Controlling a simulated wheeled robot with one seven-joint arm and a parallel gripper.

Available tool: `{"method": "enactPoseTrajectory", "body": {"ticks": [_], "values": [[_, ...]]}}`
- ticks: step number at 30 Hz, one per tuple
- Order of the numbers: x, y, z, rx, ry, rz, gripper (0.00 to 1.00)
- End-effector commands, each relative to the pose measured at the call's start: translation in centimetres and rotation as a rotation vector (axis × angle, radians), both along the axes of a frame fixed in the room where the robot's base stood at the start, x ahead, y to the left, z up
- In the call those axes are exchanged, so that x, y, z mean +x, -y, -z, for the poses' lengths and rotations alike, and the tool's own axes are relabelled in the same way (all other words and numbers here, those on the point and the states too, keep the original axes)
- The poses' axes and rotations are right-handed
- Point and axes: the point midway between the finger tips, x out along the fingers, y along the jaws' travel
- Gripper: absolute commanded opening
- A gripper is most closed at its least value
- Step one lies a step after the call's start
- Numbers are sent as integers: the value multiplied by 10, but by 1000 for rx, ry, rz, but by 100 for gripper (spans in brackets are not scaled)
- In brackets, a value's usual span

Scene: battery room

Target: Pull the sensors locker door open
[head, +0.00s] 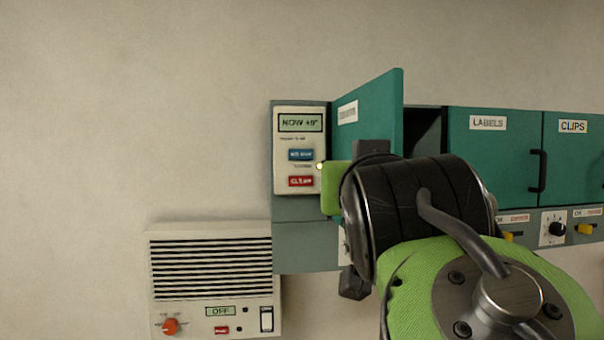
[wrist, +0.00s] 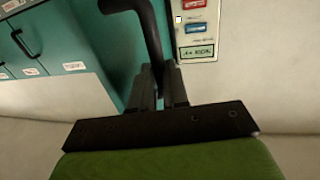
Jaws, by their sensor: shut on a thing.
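A teal locker door (head: 382,112) stands swung out from the left end of the locker row in the head view. Its small white label (head: 347,112) is too oblique to read surely; it is at the sensors locker's place. A dark opening (head: 421,135) shows to its right. In the wrist view, my gripper (wrist: 161,72) is shut on the black door handle (wrist: 148,28), a bent bar beside the teal door (wrist: 118,55). In the head view my arm and wrist hide the handle, the fingertips and the lower part of the door.
A control panel (head: 300,150) with a display and buttons is left of the door, close to my gripper. The labels locker (head: 490,150) and clips locker (head: 575,150) are shut on the right. A white vented unit (head: 212,280) hangs below left. The wall further left is bare.

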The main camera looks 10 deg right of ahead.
Motion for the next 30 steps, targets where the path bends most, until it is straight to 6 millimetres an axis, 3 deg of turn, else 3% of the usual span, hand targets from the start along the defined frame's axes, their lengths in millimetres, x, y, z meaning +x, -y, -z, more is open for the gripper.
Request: {"method": "enactPoseTrajectory", "body": {"ticks": [17, 18, 22, 30], "values": [[0, -8, -1, -2, 4, -14, 0], [0, -8, -1, -2, 4, -14, 19], [0, -8, -1, -2, 3, -14, 39], [0, -8, 0, 0, 2, -14, 40]]}}
